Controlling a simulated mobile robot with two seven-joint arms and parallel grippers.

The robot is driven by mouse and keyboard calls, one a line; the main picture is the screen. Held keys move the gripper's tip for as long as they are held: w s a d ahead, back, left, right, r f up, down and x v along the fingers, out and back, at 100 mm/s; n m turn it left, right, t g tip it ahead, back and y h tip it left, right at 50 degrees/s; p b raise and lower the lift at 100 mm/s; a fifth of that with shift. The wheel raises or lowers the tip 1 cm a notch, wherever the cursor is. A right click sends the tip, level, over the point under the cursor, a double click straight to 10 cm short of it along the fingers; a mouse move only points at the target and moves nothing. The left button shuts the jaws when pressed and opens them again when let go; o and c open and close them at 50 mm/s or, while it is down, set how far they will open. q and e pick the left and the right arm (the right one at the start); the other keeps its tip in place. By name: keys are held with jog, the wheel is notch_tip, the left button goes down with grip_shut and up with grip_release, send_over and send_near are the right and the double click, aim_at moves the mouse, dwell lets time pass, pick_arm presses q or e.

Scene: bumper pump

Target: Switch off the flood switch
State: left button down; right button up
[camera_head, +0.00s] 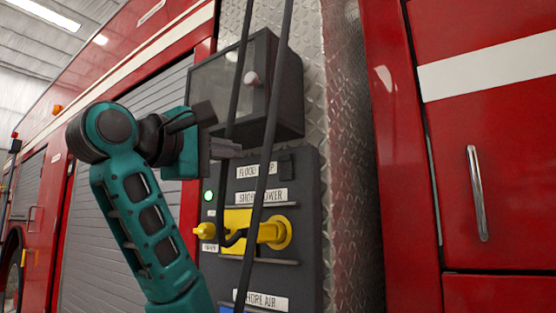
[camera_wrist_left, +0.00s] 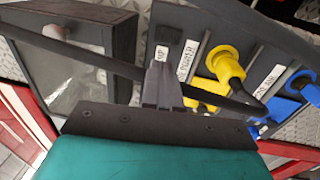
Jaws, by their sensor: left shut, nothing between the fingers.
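The flood switch (camera_head: 286,165) is a small black rocker at the right end of the white flood lamp label (camera_head: 254,170) on the dark panel. In the left wrist view the switch (camera_wrist_left: 172,22) is a dark shape above the end of the label (camera_wrist_left: 162,52). My left gripper (camera_head: 230,148) is shut and empty, in front of the panel's top, left of the switch. In the left wrist view its closed fingertips (camera_wrist_left: 160,68) cover part of the label. I cannot tell whether they touch the panel. The switch's position is too small to read. My right gripper is not in view.
Black cables (camera_head: 270,130) hang in front of the panel. A dark box with a glazed door and pink knob (camera_head: 251,78) juts out above it. Below are a green light (camera_head: 208,195), a yellow shore power plug (camera_head: 270,232) and, in the wrist view, blue fittings (camera_wrist_left: 285,107).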

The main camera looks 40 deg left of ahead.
aim_at(285, 159)
pick_arm(q)
jog(key=shift+w, duration=0.1)
jog(key=w, duration=0.4)
jog(key=w+a+r, duration=0.1)
jog(key=w, duration=0.8)
jog(key=shift+w+a+r, duration=0.25)
jog(key=shift+r, duration=0.05)
jog(key=shift+w, duration=0.15)
jog(key=shift+w+r+p, duration=0.1)
jog(key=shift+r+p, duration=0.05)
jog(key=shift+p, duration=0.2)
jog(key=shift+w, duration=0.1)
